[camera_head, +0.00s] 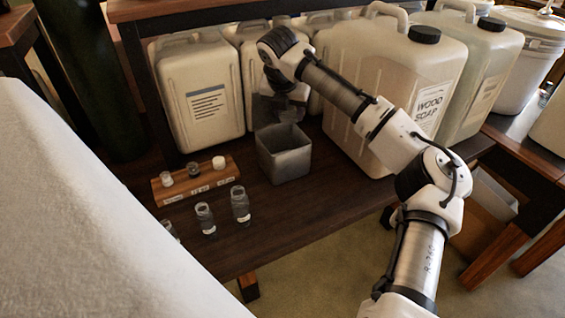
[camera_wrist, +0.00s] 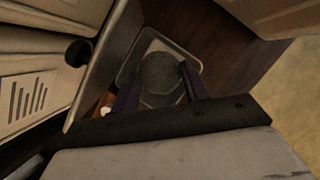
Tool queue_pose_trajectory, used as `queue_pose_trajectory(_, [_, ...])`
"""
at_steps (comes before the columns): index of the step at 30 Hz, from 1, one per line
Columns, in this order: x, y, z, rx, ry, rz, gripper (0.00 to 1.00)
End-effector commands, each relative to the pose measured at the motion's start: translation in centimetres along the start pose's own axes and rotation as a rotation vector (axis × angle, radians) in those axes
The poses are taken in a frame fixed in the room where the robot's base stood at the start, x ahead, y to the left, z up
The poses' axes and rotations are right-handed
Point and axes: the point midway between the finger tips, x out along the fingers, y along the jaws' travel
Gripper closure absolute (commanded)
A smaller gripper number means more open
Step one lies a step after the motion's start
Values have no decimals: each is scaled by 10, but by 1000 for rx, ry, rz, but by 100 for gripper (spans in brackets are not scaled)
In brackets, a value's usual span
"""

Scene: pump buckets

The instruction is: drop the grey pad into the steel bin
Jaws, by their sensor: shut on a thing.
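The steel bin (camera_head: 284,160) is a small square grey metal container standing on the dark wooden shelf. Its open top shows in the wrist view, where its rim (camera_wrist: 126,72) surrounds the view of the pad. The grey pad (camera_wrist: 160,76) is a round, rough grey piece between my fingertips in the wrist view. My gripper (camera_wrist: 160,88) is shut on the pad and holds it over the bin's opening. In the head view my gripper (camera_head: 278,108) is above the bin; the pad cannot be made out clearly there.
Large cream jugs (camera_head: 200,92) stand behind the bin, and a wood soap jug (camera_head: 395,90) stands to its right. A wooden rack (camera_head: 195,180) with small items and glass vials (camera_head: 240,204) are to the left. Bare shelf lies in front of the bin.

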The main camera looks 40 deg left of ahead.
Motion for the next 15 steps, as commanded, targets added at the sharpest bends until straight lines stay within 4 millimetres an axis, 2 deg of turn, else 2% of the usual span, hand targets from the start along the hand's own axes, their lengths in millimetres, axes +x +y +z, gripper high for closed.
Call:
queue_pose_trajectory(1, [5,0,-2,1,-1,-1,73])
queue_pose_trajectory(10, [4,0,-2,1,0,-1,73])
queue_pose_trajectory(11, [4,0,-2,1,0,-1,52])
queue_pose_trajectory(15, [4,0,-2,1,0,-1,34])
